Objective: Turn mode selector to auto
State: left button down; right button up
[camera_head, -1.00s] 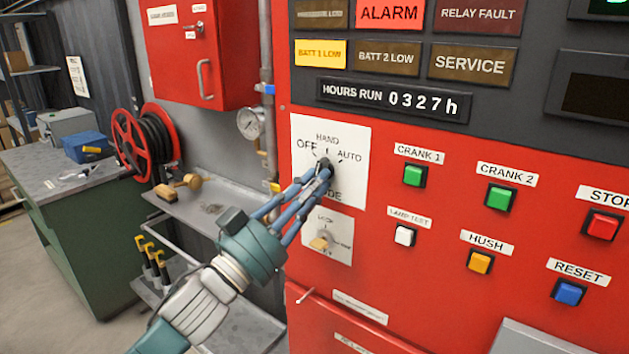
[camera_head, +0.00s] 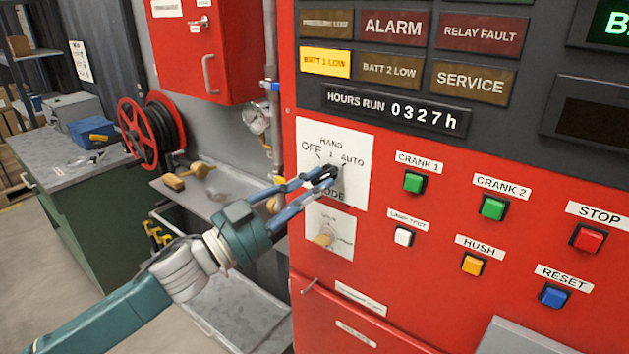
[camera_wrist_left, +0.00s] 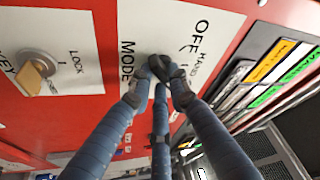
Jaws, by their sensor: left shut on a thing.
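The mode selector is a small dark knob (camera_head: 334,170) on a white plate (camera_head: 358,135) marked OFF, HAND, AUTO and MODE, on the red panel. My left gripper (camera_head: 328,176) reaches it from the left, with its blue fingers closed around the knob. In the left wrist view the dark knob (camera_wrist_left: 160,66) sits between the fingertips, which hide part of it. Where its pointer stands is hard to tell, as the fingers cover it. My right gripper is not in view.
Below the plate is a lock switch with a brass key (camera_head: 323,239). To the right are the CRANK 1 button (camera_head: 413,181), the white lamp test button (camera_head: 403,236) and other buttons. A metal shelf (camera_head: 225,190) and hose reel (camera_head: 150,130) stand at the left.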

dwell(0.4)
pick_arm(q)
jog(key=c, duration=1.6)
grip_release()
jog(key=v, duration=1.2)
